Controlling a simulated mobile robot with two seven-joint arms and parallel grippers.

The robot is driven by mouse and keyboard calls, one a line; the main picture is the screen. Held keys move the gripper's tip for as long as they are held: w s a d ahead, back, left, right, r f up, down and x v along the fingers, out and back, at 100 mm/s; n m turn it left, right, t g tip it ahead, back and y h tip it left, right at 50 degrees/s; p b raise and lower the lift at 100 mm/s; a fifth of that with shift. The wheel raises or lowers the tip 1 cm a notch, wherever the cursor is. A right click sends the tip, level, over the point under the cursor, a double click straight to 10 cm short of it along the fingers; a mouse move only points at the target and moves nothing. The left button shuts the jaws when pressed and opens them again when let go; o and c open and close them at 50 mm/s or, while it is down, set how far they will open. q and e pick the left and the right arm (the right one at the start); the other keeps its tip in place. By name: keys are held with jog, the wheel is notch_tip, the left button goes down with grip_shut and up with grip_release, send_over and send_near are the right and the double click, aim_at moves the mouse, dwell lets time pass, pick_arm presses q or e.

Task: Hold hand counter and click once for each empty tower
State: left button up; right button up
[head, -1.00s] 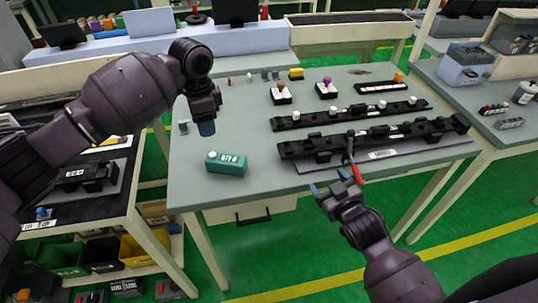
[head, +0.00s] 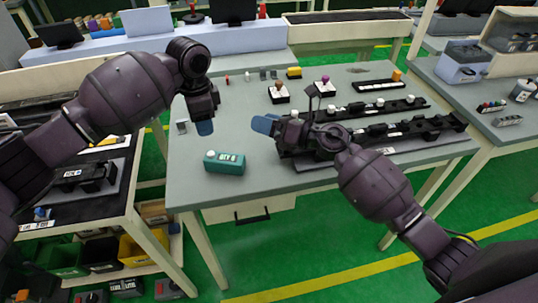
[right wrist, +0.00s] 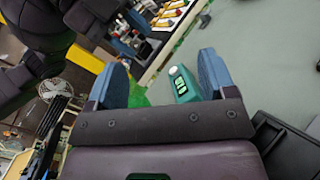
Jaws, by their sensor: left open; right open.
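The teal hand counter (head: 224,163) lies on the grey table near its front left, with a white button at its left end and a display on its face. It also shows in the right wrist view (right wrist: 184,88), between my open right fingers but farther off. My right gripper (head: 270,125) is open and empty, to the right of and above the counter. My left gripper (head: 204,122) is open above the table, behind the counter. The black rails with clips (head: 430,128) lie on the table's right; my right arm hides part of the front one. I cannot tell which things are towers.
A side bench (head: 75,210) with a black mat is at left. The table around the counter is clear.

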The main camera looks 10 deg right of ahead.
aim_at(233, 162)
jog(key=s+f+n+g, duration=0.1)
jog(key=f+n, duration=0.1)
jog(key=f+n+g+h, duration=0.1)
jog(key=f+n+g, duration=0.1)
jog(key=f+n, duration=0.1)
jog(key=s+f+n+g+h, duration=0.1)
jog(key=f+n, duration=0.1)
jog(key=shift+s+f+n+g, duration=0.35)
jog(key=shift+f+n+g, duration=0.05)
jog(key=shift+s+a+f+n+g+h, duration=0.1)
jog(key=shift+s+f+n+g+h, duration=0.25)
jog(key=shift+n, duration=0.35)
jog(key=x, duration=1)
jog(key=shift+w+a, duration=0.2)
jog(key=shift+a, duration=0.1)
jog(key=c, duration=1.1)
pick_arm(q)
grip_shut()
pick_arm(e)
jog(key=shift+o, duration=0.2)
